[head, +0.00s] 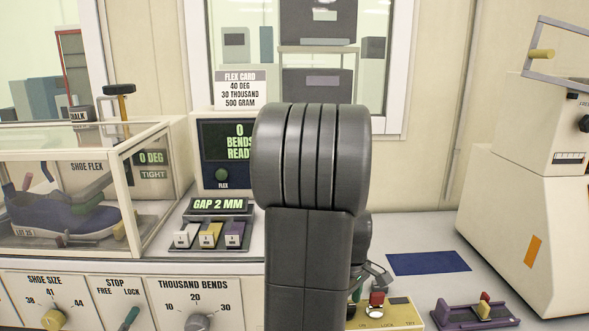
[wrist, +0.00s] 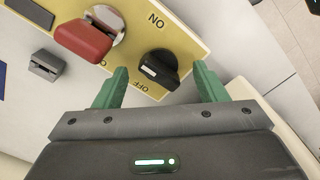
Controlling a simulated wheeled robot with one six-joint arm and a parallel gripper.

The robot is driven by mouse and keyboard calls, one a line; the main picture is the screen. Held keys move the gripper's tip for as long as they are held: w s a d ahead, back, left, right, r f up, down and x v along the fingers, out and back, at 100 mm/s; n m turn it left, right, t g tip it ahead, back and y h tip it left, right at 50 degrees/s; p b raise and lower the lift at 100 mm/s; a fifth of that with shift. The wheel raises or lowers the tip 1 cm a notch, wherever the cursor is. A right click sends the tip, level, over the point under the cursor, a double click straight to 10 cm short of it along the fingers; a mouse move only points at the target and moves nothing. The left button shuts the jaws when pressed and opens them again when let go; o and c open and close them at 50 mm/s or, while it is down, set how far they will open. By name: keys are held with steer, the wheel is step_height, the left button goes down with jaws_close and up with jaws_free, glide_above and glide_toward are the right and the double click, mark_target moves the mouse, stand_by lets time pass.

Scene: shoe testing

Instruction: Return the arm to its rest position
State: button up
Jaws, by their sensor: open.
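My gripper (wrist: 160,72) shows in the wrist view with two green fingers spread apart. A black knob (wrist: 160,66) on a yellow panel (wrist: 205,28) appears between and just past the fingertips. Clear space shows on both sides of the knob, and I cannot tell that either finger touches it. The panel bears ON and OFF labels. In the head view my arm stands upright in the middle and reaches down toward the yellow panel (head: 388,318) at the bottom. The arm hides most of my gripper there.
A red switch (wrist: 84,40) sits beside the knob; it also shows in the head view (head: 376,299). A purple tray (head: 475,317) and blue mat (head: 428,263) lie to the right. A clear case with a blue shoe (head: 75,216) stands left. A cream machine (head: 540,200) stands far right.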

steer(key=n, duration=0.4)
steer(key=shift+n, duration=2.6)
